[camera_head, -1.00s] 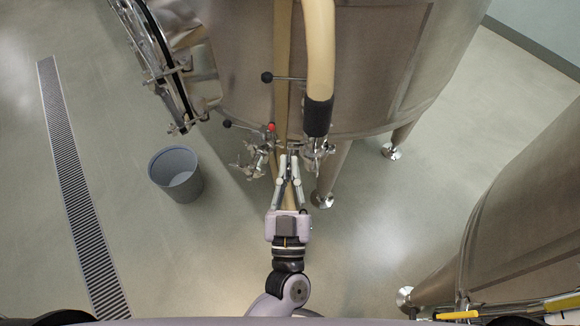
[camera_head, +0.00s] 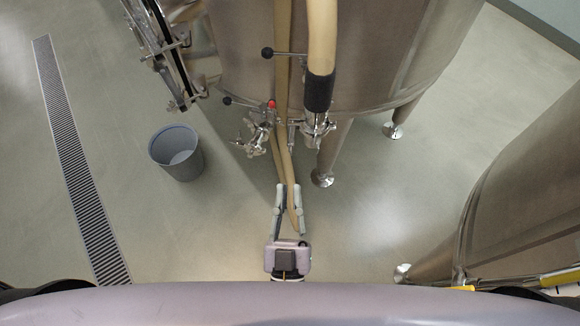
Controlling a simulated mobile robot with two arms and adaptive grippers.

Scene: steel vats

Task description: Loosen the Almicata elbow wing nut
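Steel fittings with clamps hang at the lower edge of the middle vat. One fitting (camera_head: 318,126) sits under the black cuff of a thick beige hose. Another fitting (camera_head: 259,137), with a red knob and a black-ball lever, is to its left. The elbow's wing nut is too small to single out, and I cannot tell which fitting is the Almicata one. My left gripper (camera_head: 288,190) is open and apart from both fittings, nearer to me. A beige hose (camera_head: 283,155) runs down between its fingers in the picture; I cannot tell its depth. My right gripper is not in view.
The steel vat (camera_head: 365,50) stands on legs ahead. Another vat (camera_head: 530,190) is close on the right. A grey bucket (camera_head: 176,152) stands on the floor at left, beside a long drain grate (camera_head: 75,170). The floor between the bucket and the right vat is mostly clear.

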